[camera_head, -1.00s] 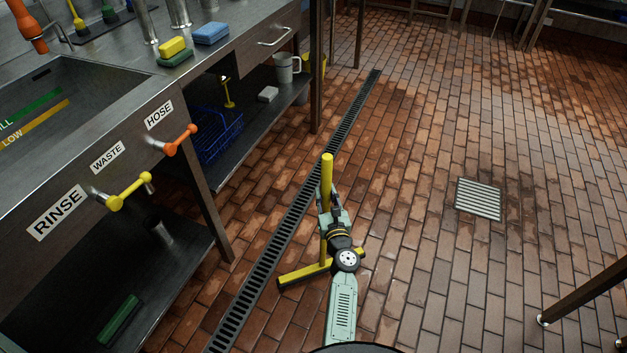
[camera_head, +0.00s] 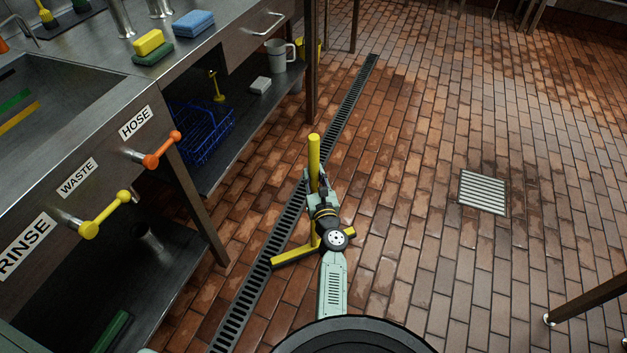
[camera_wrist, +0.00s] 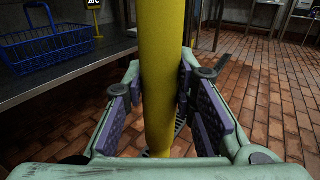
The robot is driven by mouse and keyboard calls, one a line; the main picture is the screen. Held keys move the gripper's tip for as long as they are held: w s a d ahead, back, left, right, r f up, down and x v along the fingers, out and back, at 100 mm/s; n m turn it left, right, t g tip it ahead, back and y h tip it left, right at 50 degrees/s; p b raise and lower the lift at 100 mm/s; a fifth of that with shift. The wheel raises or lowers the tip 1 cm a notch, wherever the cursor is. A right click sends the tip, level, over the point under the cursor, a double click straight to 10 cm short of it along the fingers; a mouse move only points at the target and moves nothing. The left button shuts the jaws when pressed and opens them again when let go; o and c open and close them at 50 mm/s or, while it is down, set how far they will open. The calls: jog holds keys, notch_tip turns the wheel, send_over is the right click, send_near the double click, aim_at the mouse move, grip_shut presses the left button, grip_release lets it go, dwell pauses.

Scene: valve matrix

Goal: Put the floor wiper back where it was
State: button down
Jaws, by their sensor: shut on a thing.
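The floor wiper (camera_head: 314,152) has a yellow upright handle and a yellow and dark cross-bar head (camera_head: 294,248) low down by the floor drain channel. My gripper (camera_head: 318,185) is shut on the handle a little below its top. In the wrist view the yellow handle (camera_wrist: 162,70) stands nearly upright between the purple pads of my gripper (camera_wrist: 163,95). My arm hides part of the lower handle and part of the head. I cannot tell whether the head touches the floor.
The steel sink counter (camera_head: 90,130) runs along the left, with an orange valve handle (camera_head: 163,150) and a yellow one (camera_head: 105,215) sticking out. A blue basket (camera_head: 205,135) sits on its lower shelf. Open tiled floor lies right, with a square drain grate (camera_head: 482,192).

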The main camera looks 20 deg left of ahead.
aim_at(315, 186)
jog(key=shift+f+b, duration=1.1)
jog(key=shift+f, duration=0.45)
jog(key=shift+f, duration=0.1)
jog(key=c, duration=1.3)
grip_release()
jog(key=shift+s+f, duration=0.1)
